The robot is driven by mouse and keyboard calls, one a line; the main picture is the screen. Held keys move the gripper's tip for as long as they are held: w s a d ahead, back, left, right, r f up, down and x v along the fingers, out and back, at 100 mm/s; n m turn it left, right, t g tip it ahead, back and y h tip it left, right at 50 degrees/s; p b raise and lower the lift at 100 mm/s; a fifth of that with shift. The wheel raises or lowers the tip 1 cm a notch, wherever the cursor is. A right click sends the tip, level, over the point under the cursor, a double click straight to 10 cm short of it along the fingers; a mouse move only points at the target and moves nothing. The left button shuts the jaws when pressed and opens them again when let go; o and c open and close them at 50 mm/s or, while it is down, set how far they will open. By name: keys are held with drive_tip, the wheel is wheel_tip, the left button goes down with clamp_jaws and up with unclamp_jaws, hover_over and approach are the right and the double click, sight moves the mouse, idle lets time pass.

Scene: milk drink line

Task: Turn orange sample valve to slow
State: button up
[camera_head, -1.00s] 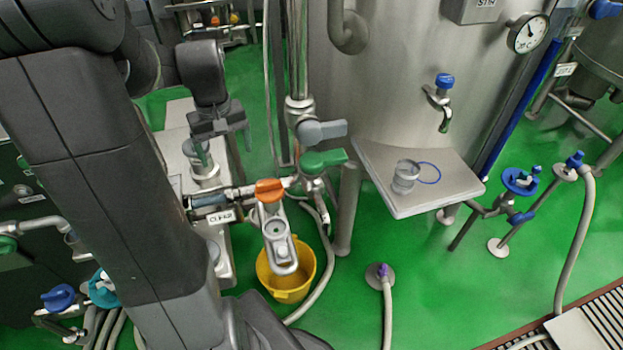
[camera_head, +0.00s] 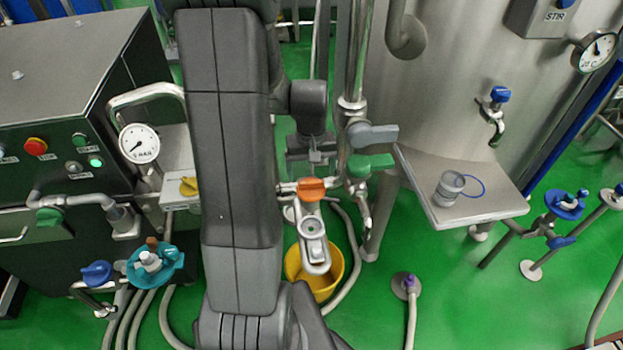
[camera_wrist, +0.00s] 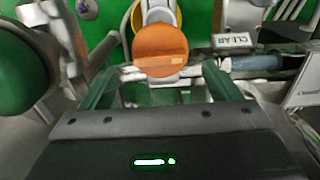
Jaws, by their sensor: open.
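The orange sample valve (camera_head: 312,189) sits on a horizontal steel pipe, above a metal outlet (camera_head: 313,245) and a yellow bucket (camera_head: 329,262). My gripper (camera_head: 314,160) is just behind the valve in the head view, at the end of my dark arm. In the wrist view the orange handle (camera_wrist: 161,50) shows as a round disc just beyond my gripper (camera_wrist: 158,78). The two dark green-grey fingers are spread apart, with nothing between their tips. The handle appears centred between them and apart from them. No slow marking is legible.
A green-handled valve (camera_head: 370,165) and a grey-handled valve (camera_head: 373,134) stand close to the right of my gripper. A steel shelf (camera_head: 493,212) holds a clear cup (camera_head: 448,188). A label (camera_wrist: 234,41) hangs on the pipe beside the orange handle.

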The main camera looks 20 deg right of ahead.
sight(311, 182)
drive_tip(key=shift+f, duration=1.95)
drive_tip(key=c, duration=1)
